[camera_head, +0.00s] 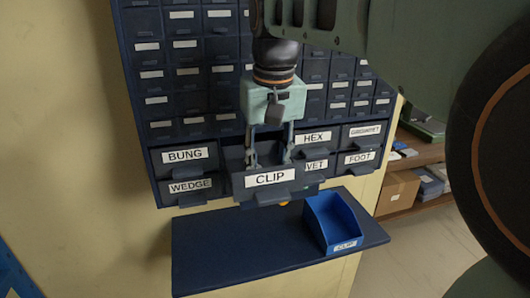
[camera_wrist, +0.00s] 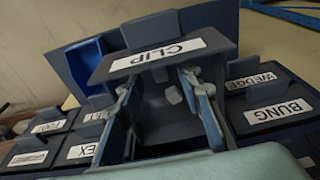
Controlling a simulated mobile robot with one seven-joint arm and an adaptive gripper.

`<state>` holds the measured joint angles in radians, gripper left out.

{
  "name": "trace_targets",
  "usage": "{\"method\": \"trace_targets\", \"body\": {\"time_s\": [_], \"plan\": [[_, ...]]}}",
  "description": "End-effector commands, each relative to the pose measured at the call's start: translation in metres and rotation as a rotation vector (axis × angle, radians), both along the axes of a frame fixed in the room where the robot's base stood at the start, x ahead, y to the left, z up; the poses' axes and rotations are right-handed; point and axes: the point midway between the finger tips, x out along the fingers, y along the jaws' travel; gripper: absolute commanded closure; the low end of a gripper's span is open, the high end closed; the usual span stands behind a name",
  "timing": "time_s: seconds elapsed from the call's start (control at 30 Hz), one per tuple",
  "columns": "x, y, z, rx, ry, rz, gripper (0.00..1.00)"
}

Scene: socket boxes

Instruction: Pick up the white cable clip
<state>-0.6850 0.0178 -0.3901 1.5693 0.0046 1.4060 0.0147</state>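The drawer labelled CLIP (camera_head: 270,180) is pulled out of the cabinet. In the wrist view I look down into this drawer (camera_wrist: 155,62), and a small white piece, the cable clip (camera_wrist: 173,95), lies on its dark floor. A fainter pale patch shows near it towards the drawer front. My gripper (camera_head: 270,158) points down into the drawer. In the wrist view its two fingers (camera_wrist: 160,84) are spread apart, one on each side of the clip and not touching it.
A blue bin (camera_head: 327,224) labelled CLIP stands on the dark shelf (camera_head: 225,255) below the drawers; the shelf's left part is clear. The cabinet's closed drawers surround the open one, including BUNG (camera_head: 187,156) and HEX (camera_head: 318,139). A small orange thing (camera_head: 284,203) shows below the open drawer.

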Motion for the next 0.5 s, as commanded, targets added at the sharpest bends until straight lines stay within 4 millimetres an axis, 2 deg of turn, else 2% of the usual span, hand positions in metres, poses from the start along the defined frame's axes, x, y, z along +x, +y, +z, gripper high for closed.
{"method": "trace_targets", "body": {"time_s": [0.1, 0.33, 0.5], "plan": [[0.0012, 0.0003, -0.0103, 0.000, 0.001, 0.000, 0.67], [0.0018, 0.0004, -0.0116, 0.000, 0.000, 0.000, 0.67], [0.0018, 0.0004, -0.0114, 0.000, 0.000, 0.000, 0.84]]}}
